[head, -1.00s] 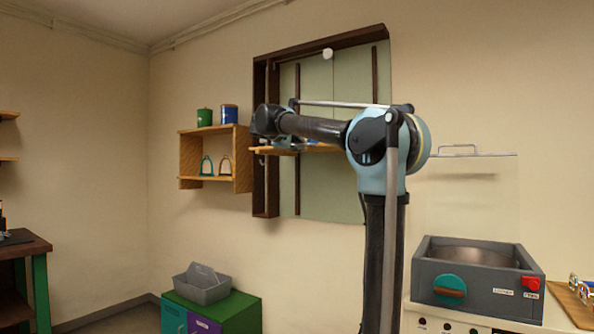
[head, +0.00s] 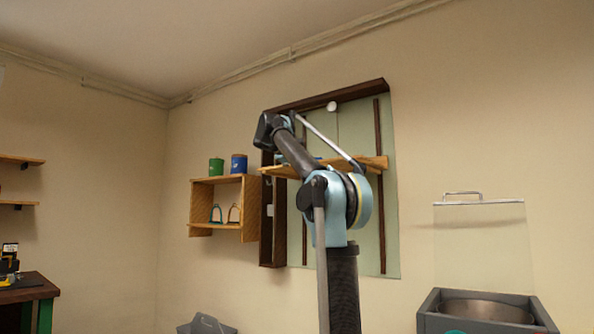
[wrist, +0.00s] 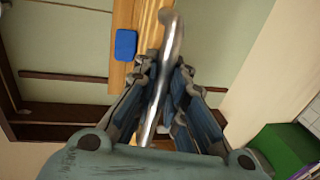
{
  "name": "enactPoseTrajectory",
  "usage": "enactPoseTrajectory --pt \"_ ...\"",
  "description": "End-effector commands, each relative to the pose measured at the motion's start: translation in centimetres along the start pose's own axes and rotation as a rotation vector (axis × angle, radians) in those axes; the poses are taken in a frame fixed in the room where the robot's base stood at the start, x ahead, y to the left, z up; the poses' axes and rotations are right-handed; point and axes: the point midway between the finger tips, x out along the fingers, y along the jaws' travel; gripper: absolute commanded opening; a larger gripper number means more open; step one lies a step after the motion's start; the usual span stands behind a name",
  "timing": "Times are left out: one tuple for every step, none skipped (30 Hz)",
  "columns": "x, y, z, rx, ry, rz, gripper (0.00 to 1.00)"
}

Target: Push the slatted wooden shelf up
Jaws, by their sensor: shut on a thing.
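The slatted wooden shelf (head: 375,163) spans the dark wooden frame (head: 345,95) on the wall, somewhat above its mid-height. In the wrist view part of the shelf (wrist: 123,75) shows beyond the fingers, with a blue block-like thing (wrist: 126,45) against it. My gripper (wrist: 168,68) is shut on a curved metal bar (wrist: 155,105) that runs between its fingers. The bar's fixing to the shelf cannot be made out. In the head view my arm covers the middle of the shelf and hides the fingers.
A round white knob (head: 332,106) sits near the frame's top. A grey basin unit (head: 485,312) stands at lower right.

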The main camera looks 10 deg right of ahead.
Motion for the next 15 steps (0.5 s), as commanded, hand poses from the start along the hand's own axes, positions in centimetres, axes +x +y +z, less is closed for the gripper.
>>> enactPoseTrajectory --pt "-0.06 0.35 -0.10 -0.004 0.004 0.009 0.00" --pt "-0.05 0.37 -0.10 -0.004 0.005 0.009 0.00" --pt "-0.05 0.40 -0.10 -0.004 0.005 0.010 0.00" --pt "-0.04 0.41 -0.10 -0.005 0.005 0.010 0.00" --pt "-0.04 0.43 -0.10 -0.005 0.005 0.011 0.00" --pt "-0.03 0.45 -0.10 -0.005 0.005 0.011 0.00" --pt "-0.03 0.47 -0.10 -0.005 0.005 0.012 0.00" --pt "-0.03 0.47 -0.10 -0.005 0.006 0.012 0.00" --pt "-0.03 0.49 -0.09 -0.005 0.006 0.012 0.18" --pt "-0.03 0.49 -0.09 -0.005 0.006 0.012 0.25" --pt "-0.02 0.47 -0.08 -0.005 0.005 0.012 0.31" --pt "0.01 0.44 -0.05 -0.005 0.005 0.011 0.33" --pt "0.04 0.42 -0.02 -0.004 0.004 0.011 0.33" --pt "0.07 0.41 0.00 -0.004 0.003 0.010 0.33" --pt "0.10 0.39 0.04 -0.004 0.002 0.010 0.33"
